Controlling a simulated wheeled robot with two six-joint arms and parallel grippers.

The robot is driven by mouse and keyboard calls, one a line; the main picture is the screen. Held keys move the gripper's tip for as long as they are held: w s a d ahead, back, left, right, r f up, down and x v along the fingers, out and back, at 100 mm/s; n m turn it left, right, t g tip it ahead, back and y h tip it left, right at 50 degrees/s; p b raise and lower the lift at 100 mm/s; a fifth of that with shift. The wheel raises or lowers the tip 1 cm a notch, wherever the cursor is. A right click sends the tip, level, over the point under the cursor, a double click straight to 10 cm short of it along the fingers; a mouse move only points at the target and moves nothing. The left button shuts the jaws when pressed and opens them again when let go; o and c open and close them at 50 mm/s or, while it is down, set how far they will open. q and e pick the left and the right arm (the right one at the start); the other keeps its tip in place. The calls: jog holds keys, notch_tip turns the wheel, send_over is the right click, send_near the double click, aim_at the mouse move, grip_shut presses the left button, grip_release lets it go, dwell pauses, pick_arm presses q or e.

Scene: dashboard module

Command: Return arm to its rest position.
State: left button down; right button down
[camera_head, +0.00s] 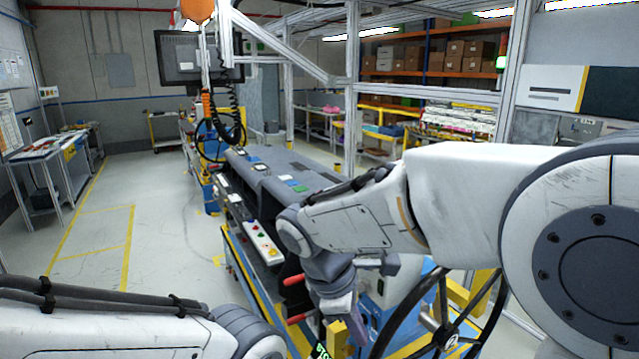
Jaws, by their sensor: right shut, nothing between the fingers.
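My right arm comes in from the right, and its wrist bends down over the near end of the grey dashboard module (262,165). My right gripper (347,338) points downward near the bottom of the picture, shut and empty. Its fingertips are small and partly hard to make out against the yellow and blue parts behind. My left arm shows only as white links at the bottom left; its gripper is out of the picture.
A black steering wheel (440,318) stands close to the right of my right gripper. Red handles (294,280) stick out just left of it. A control box with coloured buttons (262,243) is mounted along the module's left side. Open floor (160,225) lies to the left.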

jog(key=s+d+f+m+t+y, duration=0.1)
jog(key=s+d+f+m+y, duration=0.35)
jog(key=d+f+m, duration=0.95)
jog(key=s+a+n+g+b, duration=0.2)
jog(key=s+a+n+b, duration=0.3)
jog(key=s+a, duration=0.8)
jog(key=a+b, duration=0.2)
jog(key=b, duration=0.1)
jog(key=shift+s+a+r+n, duration=0.25)
jog(key=shift+r+n, duration=0.05)
jog(key=shift+r, duration=0.05)
